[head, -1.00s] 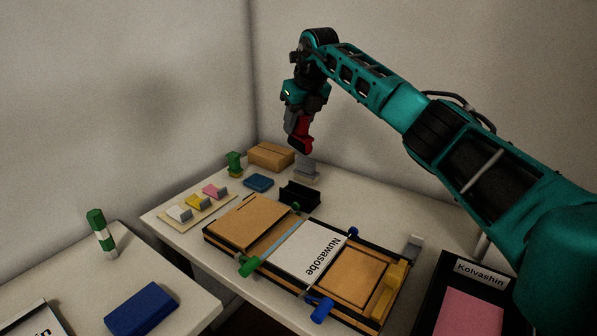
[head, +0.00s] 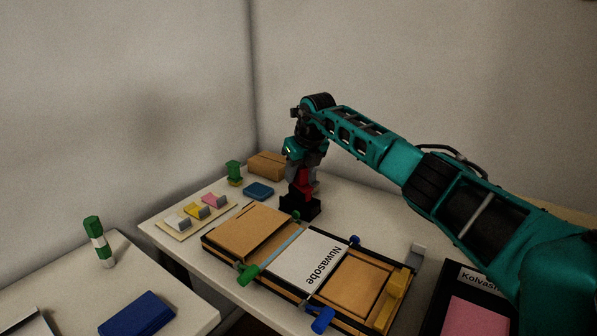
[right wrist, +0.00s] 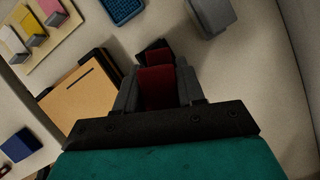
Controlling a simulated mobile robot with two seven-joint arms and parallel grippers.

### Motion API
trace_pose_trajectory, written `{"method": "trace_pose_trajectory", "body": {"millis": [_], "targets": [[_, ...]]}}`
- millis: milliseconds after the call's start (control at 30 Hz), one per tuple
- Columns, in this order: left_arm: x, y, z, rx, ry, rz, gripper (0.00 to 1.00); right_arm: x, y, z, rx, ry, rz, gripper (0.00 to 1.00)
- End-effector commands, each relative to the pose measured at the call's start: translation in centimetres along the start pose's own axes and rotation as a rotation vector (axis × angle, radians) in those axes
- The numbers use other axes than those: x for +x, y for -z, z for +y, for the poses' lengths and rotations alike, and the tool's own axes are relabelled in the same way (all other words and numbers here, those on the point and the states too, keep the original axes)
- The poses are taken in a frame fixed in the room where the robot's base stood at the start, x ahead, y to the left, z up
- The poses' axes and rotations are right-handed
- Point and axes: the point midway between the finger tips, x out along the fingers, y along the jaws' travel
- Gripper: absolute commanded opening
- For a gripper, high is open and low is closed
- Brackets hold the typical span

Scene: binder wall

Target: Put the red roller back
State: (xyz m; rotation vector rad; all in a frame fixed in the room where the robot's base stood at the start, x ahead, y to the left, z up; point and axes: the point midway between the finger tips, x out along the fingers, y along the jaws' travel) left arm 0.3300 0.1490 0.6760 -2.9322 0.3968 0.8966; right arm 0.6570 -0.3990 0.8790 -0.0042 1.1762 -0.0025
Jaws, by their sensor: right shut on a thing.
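The red roller (head: 304,181) is between the fingers of my right gripper (head: 302,178), which is shut on it and points down. In the right wrist view the red roller (right wrist: 157,84) shows between the two grey fingers. The black holder (head: 300,207) stands on the table directly below, and the roller's lower end is at or just inside its top. Whether the roller rests on the holder's bottom I cannot tell. In the right wrist view part of the holder (right wrist: 150,46) shows past the roller. My left gripper is not in view.
A board with a sheet marked Nuwasobe (head: 306,262) lies in front of the holder. A blue pad (head: 258,190), a green item (head: 234,172) and a cardboard box (head: 267,165) stand close behind and left. A grey block (right wrist: 211,14) is near the holder.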

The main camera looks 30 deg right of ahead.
Motion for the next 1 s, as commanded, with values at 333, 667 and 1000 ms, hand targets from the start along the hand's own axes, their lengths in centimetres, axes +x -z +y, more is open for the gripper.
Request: {"method": "trace_pose_trajectory", "body": {"millis": [333,667,1000], "targets": [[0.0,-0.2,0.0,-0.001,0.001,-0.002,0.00,0.6,0.2,0.0,0.000,0.001,0.000,0.46],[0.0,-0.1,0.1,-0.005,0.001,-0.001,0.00,0.6,0.2,0.0,0.000,0.000,0.000,0.64],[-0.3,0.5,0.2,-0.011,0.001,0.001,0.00,-2.2,-0.1,-0.1,0.000,0.002,-0.003,0.64]]}}
